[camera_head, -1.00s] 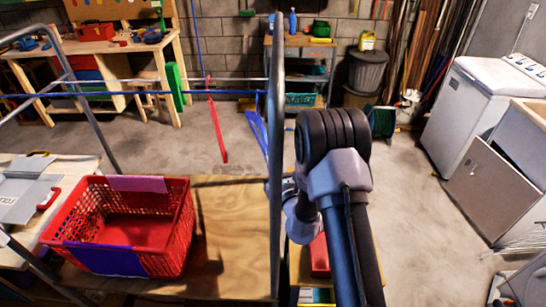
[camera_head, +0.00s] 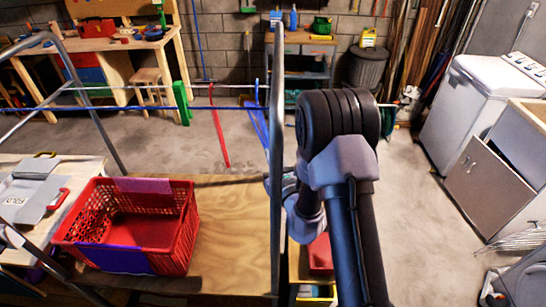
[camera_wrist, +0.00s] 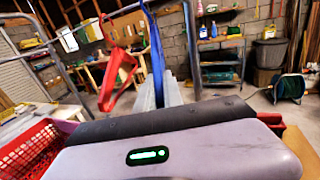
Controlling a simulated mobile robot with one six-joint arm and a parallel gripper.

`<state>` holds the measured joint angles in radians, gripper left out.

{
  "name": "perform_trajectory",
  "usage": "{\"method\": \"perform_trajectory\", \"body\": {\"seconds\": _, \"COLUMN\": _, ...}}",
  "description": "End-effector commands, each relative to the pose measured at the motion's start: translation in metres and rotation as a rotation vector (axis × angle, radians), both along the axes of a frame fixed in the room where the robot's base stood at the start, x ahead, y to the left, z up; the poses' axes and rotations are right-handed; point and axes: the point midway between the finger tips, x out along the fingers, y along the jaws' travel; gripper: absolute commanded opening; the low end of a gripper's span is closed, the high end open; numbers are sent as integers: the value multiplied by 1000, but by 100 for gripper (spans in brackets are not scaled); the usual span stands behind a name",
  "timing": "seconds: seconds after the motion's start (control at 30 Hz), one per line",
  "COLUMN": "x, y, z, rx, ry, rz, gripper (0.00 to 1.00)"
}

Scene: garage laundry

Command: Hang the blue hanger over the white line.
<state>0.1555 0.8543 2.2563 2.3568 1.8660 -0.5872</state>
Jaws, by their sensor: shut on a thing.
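The blue hanger (camera_head: 259,126) shows left of the grey post in the head view, its upper part near the height of the white line (camera_head: 150,87). I cannot tell whether its hook touches that line. In the wrist view the blue hanger (camera_wrist: 156,55) rises from between the grey fingers of my gripper (camera_wrist: 167,92), which are shut on it. In the head view my arm and the post hide the gripper. A red hanger (camera_head: 219,135) hangs just left of the blue one. It also shows in the wrist view (camera_wrist: 108,95).
A blue line (camera_head: 110,107) runs close to the white line. The grey post (camera_head: 277,170) stands close beside my arm. A red basket (camera_head: 180,235) sits on the wooden table (camera_head: 230,240) at front left. A washing machine (camera_head: 470,100) stands at right. The floor between is open.

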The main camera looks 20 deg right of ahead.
Motion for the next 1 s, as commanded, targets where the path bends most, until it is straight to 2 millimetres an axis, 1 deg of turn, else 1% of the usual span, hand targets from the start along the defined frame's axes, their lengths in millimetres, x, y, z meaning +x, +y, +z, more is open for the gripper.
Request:
{"method": "perform_trajectory", "body": {"seconds": 0.03, "x": 0, "y": 0, "z": 10, "rx": 0, "ry": 0, "rz": 0, "gripper": 0}}
{"method": "perform_trajectory", "body": {"seconds": 0.1, "x": 0, "y": 0, "z": 18, "rx": 0, "ry": 0, "rz": 0, "gripper": 0}}
{"method": "perform_trajectory", "body": {"seconds": 0.4, "x": 32, "y": -11, "z": 15, "rx": 0, "ry": -1, "rz": 0, "gripper": 0}}
{"method": "perform_trajectory", "body": {"seconds": 0.5, "x": 33, "y": -10, "z": -3, "rx": 0, "ry": 1, "rz": 0, "gripper": 0}}
{"method": "perform_trajectory", "body": {"seconds": 0.7, "x": 32, "y": -11, "z": -21, "rx": 0, "ry": 0, "rz": 0, "gripper": 0}}
{"method": "perform_trajectory", "body": {"seconds": 0.83, "x": 33, "y": -11, "z": -27, "rx": 0, "ry": 0, "rz": 0, "gripper": 0}}
{"method": "perform_trajectory", "body": {"seconds": 1.0, "x": 33, "y": -11, "z": -28, "rx": 0, "ry": 0, "rz": 0, "gripper": 0}}
